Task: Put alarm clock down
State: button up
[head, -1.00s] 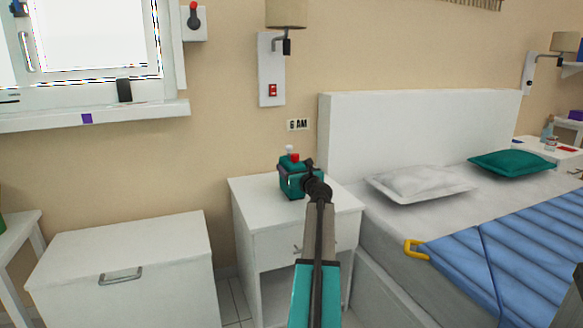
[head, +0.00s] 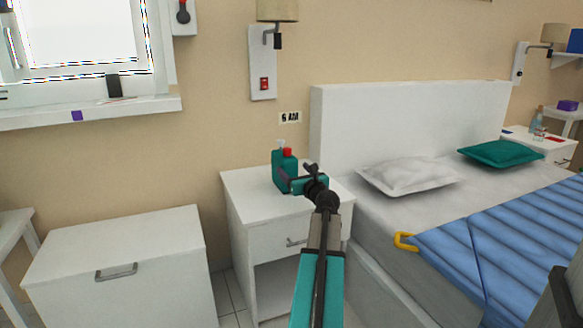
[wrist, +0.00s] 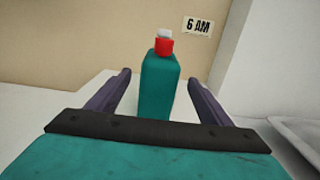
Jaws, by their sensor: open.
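A teal, box-shaped object (head: 281,172) with a red top and a white tip, which I take for the alarm clock, stands upright on the white nightstand (head: 245,190). It also shows in the wrist view (wrist: 158,88), upright between my two dark fingers. My gripper (head: 295,180) is at its front right in the head view. The fingers are open, with a gap visible on each side of the object in the wrist view. Part of the object's lower side is hidden behind my gripper in the head view.
A "6 AM" sign (head: 289,117) is on the wall behind the nightstand. A bed with a white headboard (head: 400,125) stands close on the right. A white chest (head: 120,250) stands on the left. The nightstand's left part is clear.

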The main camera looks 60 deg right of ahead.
jog(key=shift+s+a, duration=0.35)
jog(key=shift+s, duration=0.15)
jog(key=shift+s, duration=0.15)
dwell(0.5)
